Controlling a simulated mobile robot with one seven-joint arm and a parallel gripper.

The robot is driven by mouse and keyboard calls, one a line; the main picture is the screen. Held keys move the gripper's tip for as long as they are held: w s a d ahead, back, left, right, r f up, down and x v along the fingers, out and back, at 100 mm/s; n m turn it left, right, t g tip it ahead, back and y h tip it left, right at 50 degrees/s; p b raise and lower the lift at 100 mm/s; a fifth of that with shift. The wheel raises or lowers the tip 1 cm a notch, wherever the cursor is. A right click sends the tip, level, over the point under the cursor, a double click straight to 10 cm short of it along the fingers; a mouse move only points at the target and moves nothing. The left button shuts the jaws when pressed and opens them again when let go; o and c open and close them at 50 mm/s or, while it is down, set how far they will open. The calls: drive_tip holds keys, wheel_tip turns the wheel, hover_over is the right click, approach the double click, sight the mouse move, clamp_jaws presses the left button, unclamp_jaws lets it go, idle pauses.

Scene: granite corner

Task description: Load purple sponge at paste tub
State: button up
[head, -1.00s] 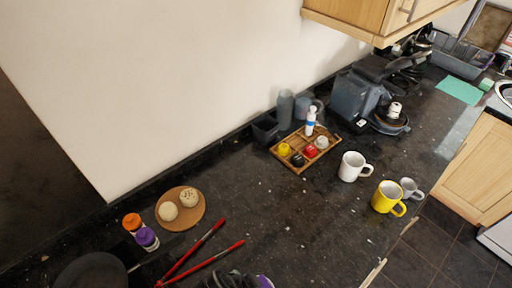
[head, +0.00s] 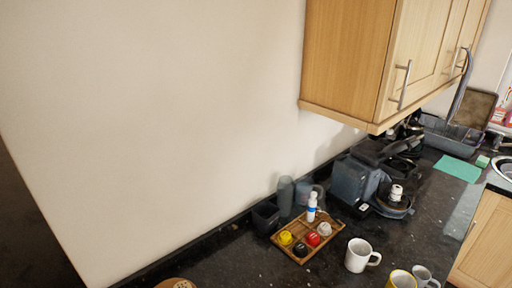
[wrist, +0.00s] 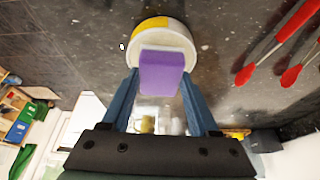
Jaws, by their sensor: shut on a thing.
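In the wrist view, my gripper (wrist: 160,84) is shut on a purple sponge (wrist: 162,73), held between its two blue fingers. A round white tub with yellow on its far side, the paste tub (wrist: 180,30), stands on the dark counter just beyond the sponge. The sponge's far end overlaps the tub's near part in the picture. I cannot tell whether they touch. The sponge hides part of the tub. My gripper, the sponge and the tub are not in the head view now.
Red-handled tongs (wrist: 284,45) lie right of the tub in the wrist view. In the head view, a wooden tray (head: 318,256) holds several small pods and a white bottle (head: 311,207). A white mug (head: 357,258) and a yellow mug (head: 400,281) stand right of it. A cupboard (head: 350,60) overhangs the counter.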

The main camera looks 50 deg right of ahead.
drive_tip(key=shift+f, duration=0.55)
idle(1.3)
wheel_tip(320, 180, up, 7)
drive_tip(key=p, duration=0.6)
drive_tip(key=shift+r+p, duration=0.15)
drive_tip(key=shift+p, duration=0.2)
idle(0.8)
